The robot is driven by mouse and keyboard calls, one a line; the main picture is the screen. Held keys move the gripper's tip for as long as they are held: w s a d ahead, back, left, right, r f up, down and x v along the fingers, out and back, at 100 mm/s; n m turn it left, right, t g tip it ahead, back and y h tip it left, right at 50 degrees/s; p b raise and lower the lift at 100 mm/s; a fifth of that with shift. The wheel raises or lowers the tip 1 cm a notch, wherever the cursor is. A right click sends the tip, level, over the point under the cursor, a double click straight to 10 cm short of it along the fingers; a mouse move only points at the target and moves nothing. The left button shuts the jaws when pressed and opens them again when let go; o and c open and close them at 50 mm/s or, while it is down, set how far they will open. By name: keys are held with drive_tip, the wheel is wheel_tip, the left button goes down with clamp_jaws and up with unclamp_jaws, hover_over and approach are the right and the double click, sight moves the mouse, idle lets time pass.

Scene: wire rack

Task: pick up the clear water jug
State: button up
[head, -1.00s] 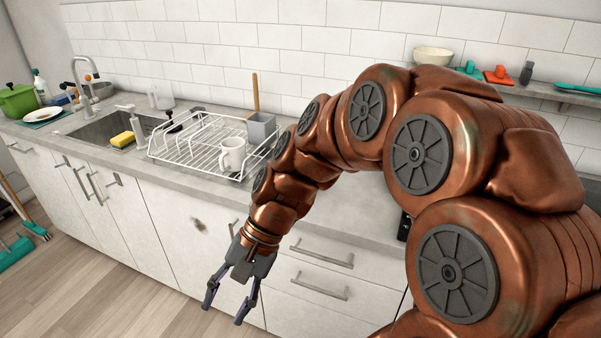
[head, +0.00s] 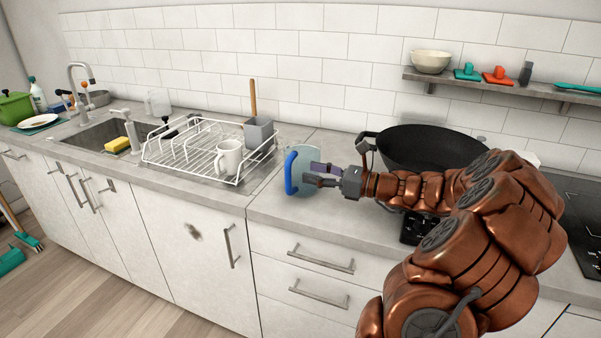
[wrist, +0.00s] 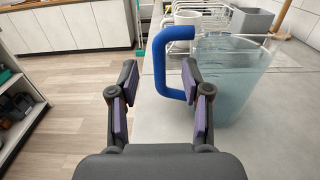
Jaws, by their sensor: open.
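A clear jug (head: 306,162) with a bluish tint and a blue handle (head: 290,174) stands upright on the counter, right of the dish rack. In the wrist view the jug (wrist: 232,80) is at the right, with its blue handle (wrist: 160,68) on its left. My gripper (head: 318,175) is open beside the jug at about handle height. In the wrist view, the handle's outer bar appears between the fingers of my gripper (wrist: 160,88), and the right finger overlaps the jug side of the handle. I cannot tell whether they touch. The gripper holds nothing.
A white wire rack (head: 185,160) holds a white mug (head: 229,158) and a grey holder (head: 259,133), left of the jug. A black wok (head: 425,145) stands behind my arm. Another clear pitcher (head: 158,102) is by the sink. The counter front left of the jug is clear.

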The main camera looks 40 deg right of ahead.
sight(288, 170)
drive_tip(key=shift+f+p+x, duration=0.15)
drive_tip(key=shift+p+x, duration=0.15)
drive_tip(key=shift+x, duration=1.6)
drive_tip(key=shift+f+p+x, duration=0.2)
drive_tip(key=shift+p+x, duration=0.1)
drive_tip(key=shift+x, duration=1.6)
drive_tip(key=shift+a, duration=0.1)
clamp_jaws()
